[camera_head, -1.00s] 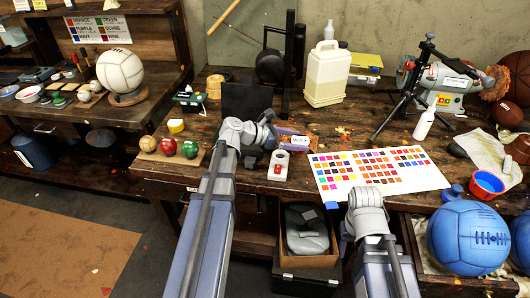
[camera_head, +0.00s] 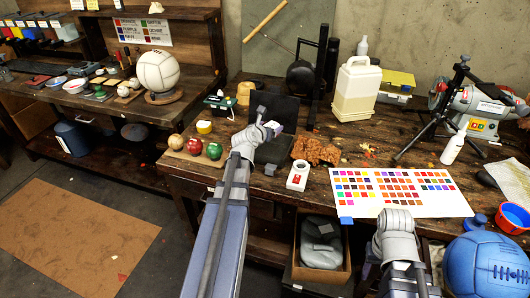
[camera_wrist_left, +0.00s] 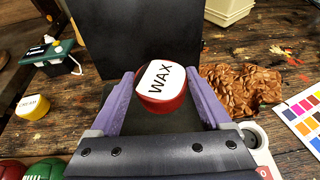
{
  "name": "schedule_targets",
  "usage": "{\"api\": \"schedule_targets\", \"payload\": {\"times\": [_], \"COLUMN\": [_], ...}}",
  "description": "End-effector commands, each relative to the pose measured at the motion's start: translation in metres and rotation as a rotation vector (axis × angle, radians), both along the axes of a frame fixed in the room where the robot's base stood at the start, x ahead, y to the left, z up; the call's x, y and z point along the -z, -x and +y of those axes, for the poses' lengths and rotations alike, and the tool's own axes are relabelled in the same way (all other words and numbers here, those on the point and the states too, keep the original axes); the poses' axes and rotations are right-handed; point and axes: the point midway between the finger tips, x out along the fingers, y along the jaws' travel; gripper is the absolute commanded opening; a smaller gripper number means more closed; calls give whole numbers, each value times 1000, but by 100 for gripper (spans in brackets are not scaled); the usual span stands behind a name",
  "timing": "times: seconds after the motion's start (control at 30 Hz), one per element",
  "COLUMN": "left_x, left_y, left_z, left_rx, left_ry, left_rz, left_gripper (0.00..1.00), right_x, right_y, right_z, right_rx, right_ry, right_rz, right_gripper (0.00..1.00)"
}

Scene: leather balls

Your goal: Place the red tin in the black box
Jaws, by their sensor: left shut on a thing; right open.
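The red tin (camera_wrist_left: 165,88) has a white lid marked WAX and sits between the two purple fingers of my left gripper (camera_wrist_left: 163,95), which is shut on it. In the head view my left gripper (camera_head: 274,128) is over the black box (camera_head: 273,150), whose lid (camera_head: 273,108) stands upright behind. In the wrist view the raised lid (camera_wrist_left: 130,40) is behind the tin and the dark box interior is beneath it. The tin's height above the box floor is unclear. My right arm shows at the lower right, but its gripper is not visible.
Brown crumpled leather (camera_head: 316,150) lies right of the box, with a white-and-red device (camera_head: 298,175) in front. Red and green balls (camera_head: 194,147) and a yellow tin (camera_head: 204,127) are to the left. A colour chart (camera_head: 400,190) lies to the right.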

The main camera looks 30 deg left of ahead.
Motion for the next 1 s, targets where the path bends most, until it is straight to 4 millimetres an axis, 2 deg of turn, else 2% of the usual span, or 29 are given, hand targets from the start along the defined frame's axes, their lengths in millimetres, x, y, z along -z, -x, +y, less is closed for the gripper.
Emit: {"api": "schedule_targets", "payload": {"times": [0.1, 0.27, 0.43, 0.7, 1.0], "left_x": [-1, 1, 17, 58, 64], "left_y": [1, 1, 1, 1, 1], "left_z": [8, 9, 8, 8, 8], "left_rx": [-31, -35, -33, -33, -33], "left_ry": [0, 0, 1, 2, 2], "left_rz": [-5, -6, -5, -5, -5], "left_gripper": [19, 19, 19, 19, 19], "right_x": [0, 2, 18, 59, 65], "right_y": [0, 0, 0, 0, 0], "right_z": [0, 0, 0, 0, 0], "right_rx": [0, 0, 0, 0, 0], "right_ry": [0, 0, 0, 0, 0], "right_rz": [0, 0, 0, 0, 0], "right_gripper": [50, 50, 50, 50, 50]}}
